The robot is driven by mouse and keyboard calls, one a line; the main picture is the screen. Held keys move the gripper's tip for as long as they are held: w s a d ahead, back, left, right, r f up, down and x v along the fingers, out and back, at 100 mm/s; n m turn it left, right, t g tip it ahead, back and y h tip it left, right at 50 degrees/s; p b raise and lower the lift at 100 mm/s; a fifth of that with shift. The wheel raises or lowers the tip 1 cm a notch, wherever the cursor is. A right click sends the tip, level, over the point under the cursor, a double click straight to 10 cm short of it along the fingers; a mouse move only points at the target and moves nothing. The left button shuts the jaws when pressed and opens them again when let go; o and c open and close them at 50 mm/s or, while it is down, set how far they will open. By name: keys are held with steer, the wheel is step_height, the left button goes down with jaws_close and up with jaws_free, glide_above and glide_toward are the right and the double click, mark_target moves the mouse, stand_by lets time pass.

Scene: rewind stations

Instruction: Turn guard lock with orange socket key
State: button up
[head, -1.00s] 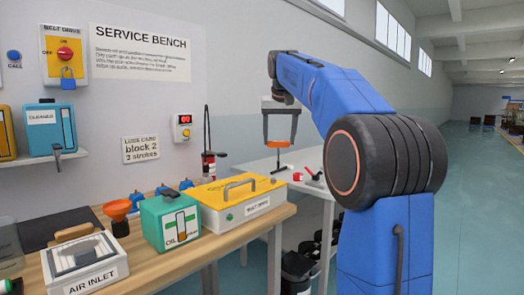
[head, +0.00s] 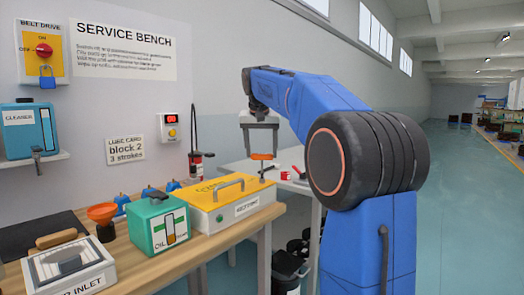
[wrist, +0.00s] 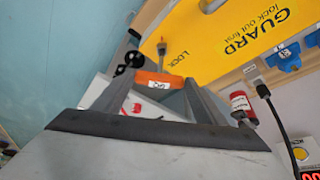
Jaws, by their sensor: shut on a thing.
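The orange socket key (head: 262,157) has a short crossbar handle and a thin dark shaft pointing down. My gripper (head: 262,150) is shut on the key's handle, above the right end of the yellow guard (head: 208,195). In the wrist view, the orange handle (wrist: 158,80) carries a small white label and sits between my two fingertips. The shaft points toward the guard's edge near the printed word LOCK (wrist: 181,58). The yellow guard (wrist: 255,50) reads "GUARD lock out first". I cannot tell whether the shaft end is seated in the lock.
A green oil box (head: 158,227), an orange funnel (head: 102,212) and an air inlet box (head: 70,268) stand left of the guard on the bench. A white table (head: 235,168) lies beyond.

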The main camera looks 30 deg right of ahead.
steer(key=m, duration=0.1)
steer(key=m+g+h, duration=0.1)
steer(key=m, duration=0.1)
steer(key=shift+w+a+m, duration=0.2)
steer(key=shift+w+m, duration=0.1)
steer(key=m+g, duration=0.1)
steer(key=m, duration=0.3)
steer(key=shift+w+g+h, duration=0.2)
steer(key=shift+g+h, duration=0.2)
steer(key=shift+r, duration=0.1)
steer(key=shift+r, duration=2.9)
